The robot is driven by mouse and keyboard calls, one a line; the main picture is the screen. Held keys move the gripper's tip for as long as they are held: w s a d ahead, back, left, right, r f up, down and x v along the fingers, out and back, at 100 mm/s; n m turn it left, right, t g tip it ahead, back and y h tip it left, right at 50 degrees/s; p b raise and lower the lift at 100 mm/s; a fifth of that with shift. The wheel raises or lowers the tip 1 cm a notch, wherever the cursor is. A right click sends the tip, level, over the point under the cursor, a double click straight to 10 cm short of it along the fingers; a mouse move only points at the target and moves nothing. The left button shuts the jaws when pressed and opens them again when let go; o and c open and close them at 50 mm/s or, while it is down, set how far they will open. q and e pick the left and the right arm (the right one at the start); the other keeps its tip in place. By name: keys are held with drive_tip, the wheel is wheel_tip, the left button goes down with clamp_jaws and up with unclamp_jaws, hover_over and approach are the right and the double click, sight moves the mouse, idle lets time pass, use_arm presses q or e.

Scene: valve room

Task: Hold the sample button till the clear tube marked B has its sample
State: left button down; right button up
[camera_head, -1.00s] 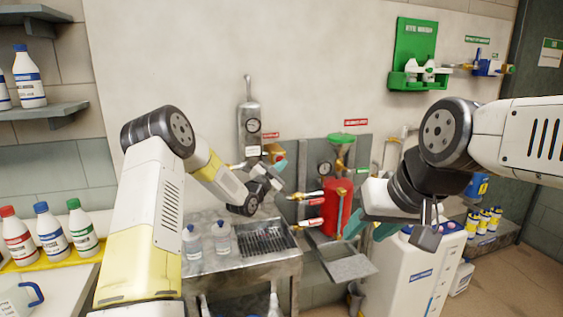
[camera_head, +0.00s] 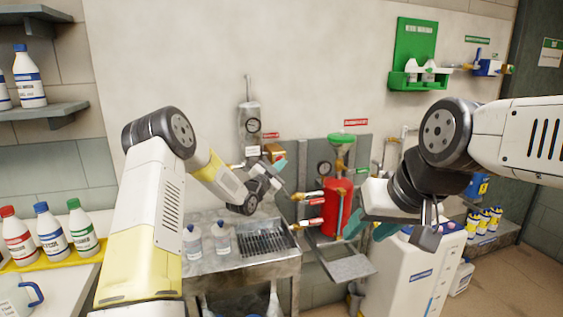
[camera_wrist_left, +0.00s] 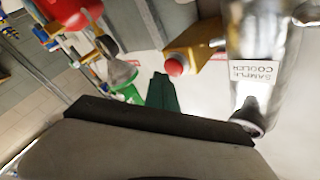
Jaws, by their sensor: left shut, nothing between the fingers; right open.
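My left gripper (camera_head: 278,172) is shut and empty, in front of the wall by the sample cooler. The sample cooler (camera_head: 249,122) is a grey metal cylinder; its label is readable in the left wrist view (camera_wrist_left: 262,70). Beside it is a brass block (camera_head: 273,150) with a red button (camera_wrist_left: 174,67), clear only in the left wrist view. My green fingertip (camera_wrist_left: 162,95) is close to the button; I cannot tell whether they touch. My right gripper (camera_head: 370,227) is open and empty.
A metal sink with a drain grate (camera_head: 266,242) lies below my left gripper. A red vessel (camera_head: 337,208) with valves stands to its right. A white cabinet (camera_head: 398,275) is below my right gripper. Capped bottles (camera_head: 50,232) stand at the left.

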use_arm(q)
drive_tip(key=shift+w+a, duration=0.25)
drive_tip(key=shift+w, duration=0.4)
idle(1.9)
drive_tip(key=shift+s, duration=0.1)
drive_tip(key=shift+s+d, duration=0.3)
drive_tip(key=shift+s, duration=0.5)
drive_tip(key=shift+s, duration=0.1)
drive_tip(key=s, duration=0.1)
drive_tip(key=s+d, duration=0.1)
drive_tip(key=s, duration=0.2)
drive_tip(key=shift+s+d, duration=0.3)
